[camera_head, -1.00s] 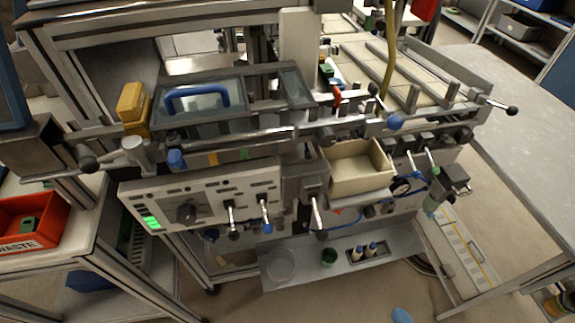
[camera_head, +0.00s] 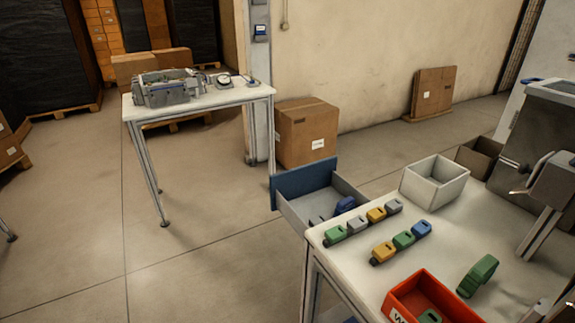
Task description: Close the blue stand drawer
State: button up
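The drawer has a blue front panel (camera_head: 304,178) and a grey tray with low walls (camera_head: 297,213). It stands out, open, from the back left end of a white-topped stand (camera_head: 352,262). A blue piece (camera_head: 345,204) and a darker grey piece, hard to make out, lie inside. The stand's top hides part of the drawer.
Several small coloured blocks (camera_head: 377,214) stand in two rows on the stand top, near a white bin (camera_head: 435,181), a red bin (camera_head: 424,298) and a larger green piece (camera_head: 478,275). A cardboard box (camera_head: 306,133) stands behind the drawer. Floor left of it is clear.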

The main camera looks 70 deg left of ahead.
aim_at(302, 193)
jog(key=j, duration=0.85)
jog(key=j+u, duration=0.15)
jog(key=j, duration=1.6)
jog(key=i+j+u, duration=0.15)
jog(key=j, duration=0.75)
jog(key=i+j, duration=0.1)
jog(key=j, duration=0.75)
jog(key=j+u, duration=0.25)
jog(key=j, duration=0.45)
jog(key=i+j+u, duration=0.1)
jog(key=j+u, duration=0.15)
jog(key=j, duration=0.45)
